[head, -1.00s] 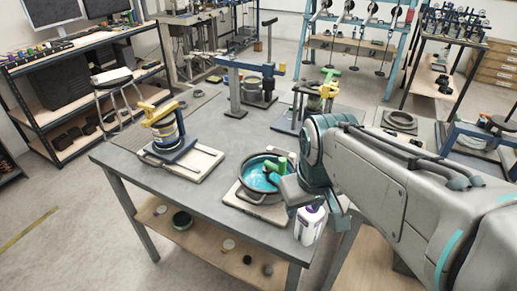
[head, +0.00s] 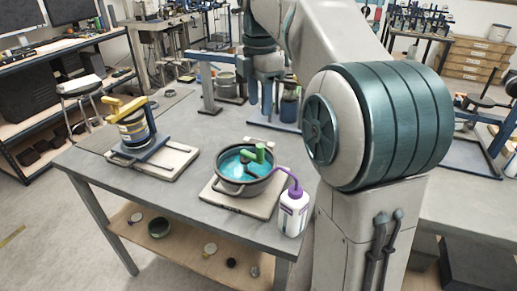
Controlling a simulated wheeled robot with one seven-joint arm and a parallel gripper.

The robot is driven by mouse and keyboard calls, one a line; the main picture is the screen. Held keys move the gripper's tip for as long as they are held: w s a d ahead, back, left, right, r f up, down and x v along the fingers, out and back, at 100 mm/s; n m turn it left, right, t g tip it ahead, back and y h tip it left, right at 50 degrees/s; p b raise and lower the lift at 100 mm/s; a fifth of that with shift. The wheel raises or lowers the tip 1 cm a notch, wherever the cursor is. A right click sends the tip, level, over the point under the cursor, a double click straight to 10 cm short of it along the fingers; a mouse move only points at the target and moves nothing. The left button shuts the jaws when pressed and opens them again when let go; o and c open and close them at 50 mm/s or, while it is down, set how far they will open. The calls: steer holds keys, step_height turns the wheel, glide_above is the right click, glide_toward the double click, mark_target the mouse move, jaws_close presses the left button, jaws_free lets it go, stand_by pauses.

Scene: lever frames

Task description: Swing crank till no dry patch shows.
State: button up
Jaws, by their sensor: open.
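A dark round pot (head: 219,180) stands on a pale board on the grey table. Its inside is bright teal, with a paler patch at the left; I cannot tell whether that patch is dry or a reflection. A green crank (head: 259,153) stands up at the pot's right side. Another crank, yellow (head: 122,108), sits on a banded can at the table's left. My gripper (head: 267,85) is beyond the pot, above the back of the table, and apart from the green crank. It is open and small in view, and its fingertips are hard to make out against the stand behind.
A white bottle with a purple spout (head: 293,211) stands close to the pot's right, near the table edge. A blue-grey post stand (head: 208,92) is at the back. My arm covers the right. The table between the pot and the yellow crank's board is clear.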

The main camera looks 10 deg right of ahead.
mark_target(259, 146)
step_height(259, 146, down, 13)
steer(key=shift+f+b, duration=0.2)
steer(key=shift+b, duration=0.9)
jaws_close()
